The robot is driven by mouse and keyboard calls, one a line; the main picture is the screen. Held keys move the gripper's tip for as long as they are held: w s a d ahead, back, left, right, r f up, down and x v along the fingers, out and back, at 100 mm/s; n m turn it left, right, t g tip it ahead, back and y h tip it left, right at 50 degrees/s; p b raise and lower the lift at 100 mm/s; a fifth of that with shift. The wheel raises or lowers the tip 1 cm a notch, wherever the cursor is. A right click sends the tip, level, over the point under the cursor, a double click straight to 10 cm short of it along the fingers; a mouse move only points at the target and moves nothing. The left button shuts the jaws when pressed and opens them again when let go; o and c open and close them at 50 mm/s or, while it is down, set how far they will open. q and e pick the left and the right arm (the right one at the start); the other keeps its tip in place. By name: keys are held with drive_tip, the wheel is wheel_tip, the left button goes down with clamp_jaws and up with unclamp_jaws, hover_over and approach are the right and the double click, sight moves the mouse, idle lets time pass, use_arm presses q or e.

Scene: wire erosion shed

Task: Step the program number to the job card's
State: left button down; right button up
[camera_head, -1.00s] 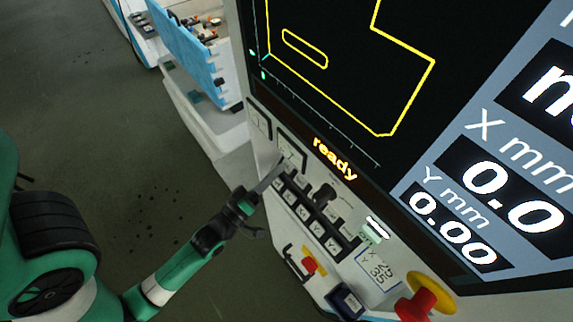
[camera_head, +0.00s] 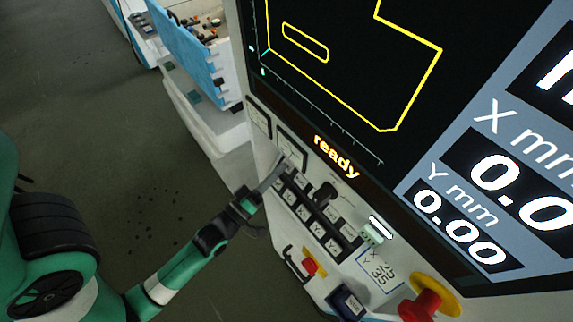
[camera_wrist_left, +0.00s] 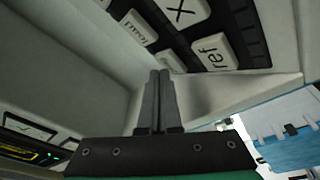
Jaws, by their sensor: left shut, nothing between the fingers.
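The control panel (camera_head: 325,270) slopes under a large screen (camera_head: 330,75), with a dark block of pale keys (camera_head: 318,224) on it. In the left wrist view a key marked "ref" (camera_wrist_left: 211,52) and a key marked "X" (camera_wrist_left: 182,10) show large. My left gripper (camera_head: 278,164) is shut and empty, its tips at the upper left end of the key block. In the left wrist view its fingertips (camera_wrist_left: 160,76) are just below a small key; I cannot tell whether they touch it. A white card (camera_head: 379,271) reads X 25, Y 35. I cannot make out a program number.
The screen's strip reads "ready" (camera_head: 336,156). A blue board (camera_head: 190,55) stands behind at left. Open floor lies left.

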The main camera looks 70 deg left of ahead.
use_arm(q)
drive_tip(key=shift+w+a+f, duration=0.1)
drive_tip(key=shift+w+f, duration=0.15)
drive_tip(key=shift+w, duration=0.05)
idle(0.5)
drive_tip(key=shift+s+r, duration=0.3)
drive_tip(key=shift+s+d+r, duration=0.2)
drive_tip(key=shift+s, duration=0.15)
drive_tip(key=shift+p, duration=0.3)
drive_tip(key=shift+r, duration=0.1)
